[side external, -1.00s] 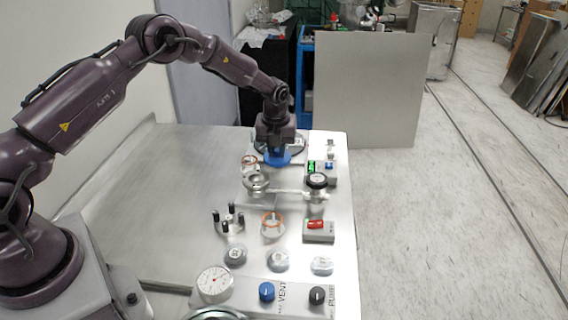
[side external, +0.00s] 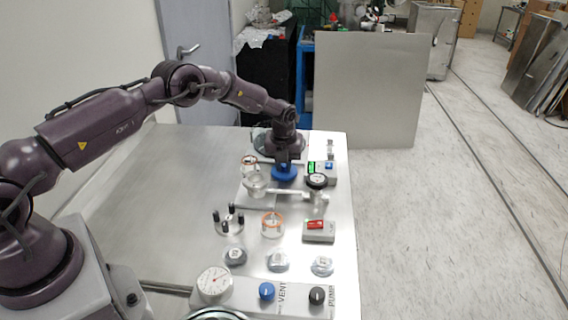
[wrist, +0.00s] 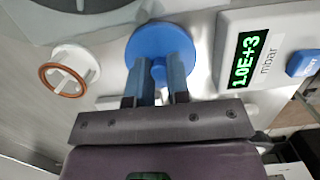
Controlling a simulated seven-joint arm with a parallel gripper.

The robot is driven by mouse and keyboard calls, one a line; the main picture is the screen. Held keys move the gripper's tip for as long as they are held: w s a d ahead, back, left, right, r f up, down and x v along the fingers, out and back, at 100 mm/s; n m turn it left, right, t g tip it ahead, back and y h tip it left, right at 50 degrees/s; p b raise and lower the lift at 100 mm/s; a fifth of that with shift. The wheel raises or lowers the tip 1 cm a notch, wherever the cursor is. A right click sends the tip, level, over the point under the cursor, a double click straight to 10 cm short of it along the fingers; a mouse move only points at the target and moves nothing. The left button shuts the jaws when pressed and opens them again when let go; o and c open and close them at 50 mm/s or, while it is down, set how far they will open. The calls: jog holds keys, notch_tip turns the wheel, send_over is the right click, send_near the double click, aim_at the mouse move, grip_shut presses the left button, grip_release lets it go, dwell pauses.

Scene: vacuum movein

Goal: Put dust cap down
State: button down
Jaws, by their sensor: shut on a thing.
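The dust cap is a blue round disc (side external: 285,174) with a small knob in its middle. My gripper (side external: 286,160) points down from above and is shut on the cap. In the wrist view the two fingers of my gripper (wrist: 160,70) close on the knob of the blue cap (wrist: 150,36). The cap is at the far end of the bench, behind the metal pipe fittings. I cannot tell whether its underside touches the surface.
A gauge box with a green display (wrist: 250,55) stands close to the cap's right. A white ring with an orange seal (wrist: 64,80) lies to its left. Metal pipe fittings (side external: 254,184) and a black-topped part (side external: 317,181) stand in front. The bench's left side (side external: 160,190) is clear.

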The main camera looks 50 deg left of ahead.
jog(key=shift+f, duration=0.2)
jog(key=c, duration=1.1)
grip_release()
notch_tip(320, 180, up, 13)
jog(key=s+d, duration=0.1)
notch_tip(320, 180, up, 12)
jog(key=n+t, duration=0.1)
jog(key=n, duration=0.5)
send_over(283, 174)
jog(key=s+d, duration=0.4)
jog(key=s, duration=0.1)
jog(key=s+d+r+n+t, duration=0.1)
jog(key=s+d+r+n, duration=0.3)
jog(key=s+r+n, duration=0.35)
jog(key=s+d+n+t, duration=0.1)
jog(key=s+d+n, duration=0.1)
jog(key=s+n, duration=0.4)
jog(key=s+d+r+n+t+h, duration=0.1)
jog(key=s+n, duration=0.6)
jog(key=s, duration=1)
jog(key=shift+d+r, duration=0.3)
jog(key=shift+d, duration=0.4)
jog(key=shift+n, duration=0.25)
